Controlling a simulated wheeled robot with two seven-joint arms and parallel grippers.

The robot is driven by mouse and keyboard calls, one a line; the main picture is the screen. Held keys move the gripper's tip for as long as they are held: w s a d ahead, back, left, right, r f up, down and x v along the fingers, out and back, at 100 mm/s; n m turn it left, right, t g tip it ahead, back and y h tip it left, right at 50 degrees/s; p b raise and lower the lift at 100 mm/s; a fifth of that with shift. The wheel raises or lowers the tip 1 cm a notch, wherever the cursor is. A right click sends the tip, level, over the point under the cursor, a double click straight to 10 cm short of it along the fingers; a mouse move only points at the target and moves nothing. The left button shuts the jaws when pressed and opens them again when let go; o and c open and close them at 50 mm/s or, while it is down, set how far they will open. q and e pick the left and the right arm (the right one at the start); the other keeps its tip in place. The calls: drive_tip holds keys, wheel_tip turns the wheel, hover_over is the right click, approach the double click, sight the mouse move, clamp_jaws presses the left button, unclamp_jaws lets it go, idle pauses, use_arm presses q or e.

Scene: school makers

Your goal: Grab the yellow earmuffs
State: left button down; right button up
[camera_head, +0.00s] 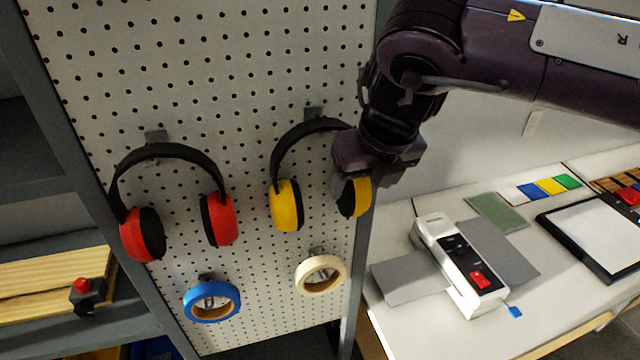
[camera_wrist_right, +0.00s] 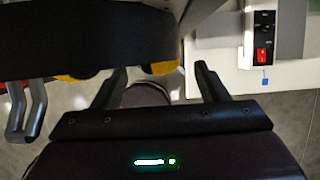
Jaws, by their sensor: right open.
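The yellow earmuffs (camera_head: 286,206) hang by their black headband from a hook on the white pegboard in the head view. My right gripper (camera_head: 352,182) is at their right ear cup and covers part of that cup and the right end of the headband. In the right wrist view the gripper (camera_wrist_right: 160,82) is open, its two dark fingers spread apart. The black headband crosses close in front of the fingers, with a bit of yellow cup (camera_wrist_right: 163,67) beyond it. Whether the fingers touch the earmuffs cannot be told. My left gripper is not in view.
Red earmuffs (camera_head: 222,220) hang to the left on the pegboard (camera_head: 235,85). Blue tape (camera_head: 212,301) and cream tape (camera_head: 321,275) hang below. A white table (camera_head: 400,325) at right bears a white device (camera_head: 458,268) with a red switch. Shelves stand at left.

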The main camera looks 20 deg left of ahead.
drive_tip(key=shift+w+x, duration=0.2)
drive_tip(key=shift+x, duration=0.95)
drive_tip(key=shift+w+f, duration=0.15)
drive_tip(key=shift+w, duration=0.05)
drive_tip(key=shift+s, duration=0.25)
drive_tip(key=shift+c, duration=1.4)
drive_tip(key=c, duration=0.9)
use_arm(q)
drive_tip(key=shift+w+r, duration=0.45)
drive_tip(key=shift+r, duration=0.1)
